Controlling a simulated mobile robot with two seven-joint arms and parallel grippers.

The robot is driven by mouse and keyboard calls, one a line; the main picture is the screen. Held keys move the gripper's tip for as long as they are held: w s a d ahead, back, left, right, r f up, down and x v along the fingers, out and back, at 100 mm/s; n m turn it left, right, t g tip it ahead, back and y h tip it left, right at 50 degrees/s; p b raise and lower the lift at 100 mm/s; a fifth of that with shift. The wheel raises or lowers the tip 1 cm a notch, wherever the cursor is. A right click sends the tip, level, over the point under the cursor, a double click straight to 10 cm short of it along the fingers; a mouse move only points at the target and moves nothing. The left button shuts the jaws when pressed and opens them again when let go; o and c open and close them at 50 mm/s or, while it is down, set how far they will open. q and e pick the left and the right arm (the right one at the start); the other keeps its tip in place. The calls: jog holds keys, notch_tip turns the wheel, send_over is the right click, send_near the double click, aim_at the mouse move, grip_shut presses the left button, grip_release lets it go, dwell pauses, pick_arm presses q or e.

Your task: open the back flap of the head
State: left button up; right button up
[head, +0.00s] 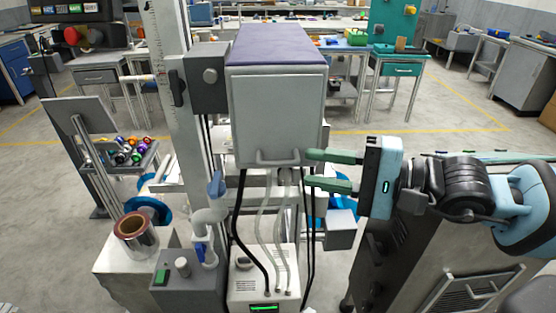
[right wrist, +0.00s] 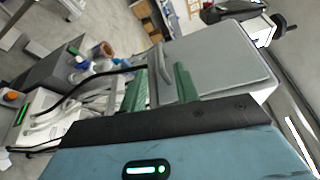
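The head (head: 276,105) is a grey box with a purple top, mounted on a tall column in the middle of the head view. Its grey flap (head: 277,112) faces me and looks closed. A bar handle (head: 266,161) sits at the flap's lower edge. My right gripper (head: 307,169) has green fingers, spread apart and empty, just right of the handle. In the right wrist view the flap (right wrist: 215,60) shows beyond the fingers, and the handle (right wrist: 162,62) appears between the fingertips. I cannot tell whether they touch it. My left gripper is not in view.
Grey tubes and black cables (head: 240,220) hang below the head to a white box (head: 263,280). A reel of film (head: 137,240) stands on a grey block at lower left. A tray of colourful spools (head: 130,152) is at left. Open floor lies behind, at right.

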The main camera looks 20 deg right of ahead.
aim_at(284, 164)
jog(key=shift+w+a+r, duration=0.2)
jog(key=shift+w+a, duration=0.2)
jog(key=shift+a, duration=0.2)
jog(key=p+x, duration=0.2)
jog(key=x, duration=0.2)
jog(key=shift+w+a, duration=0.1)
jog(key=shift+a, duration=0.1)
jog(key=shift+w+a+f, duration=0.25)
jog(key=shift+w+a, duration=0.25)
jog(key=shift+a, duration=0.05)
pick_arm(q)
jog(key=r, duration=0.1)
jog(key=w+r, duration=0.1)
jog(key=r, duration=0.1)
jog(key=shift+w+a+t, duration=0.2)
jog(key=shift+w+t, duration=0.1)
pick_arm(e)
jog(key=shift+c, duration=0.3)
grip_shut()
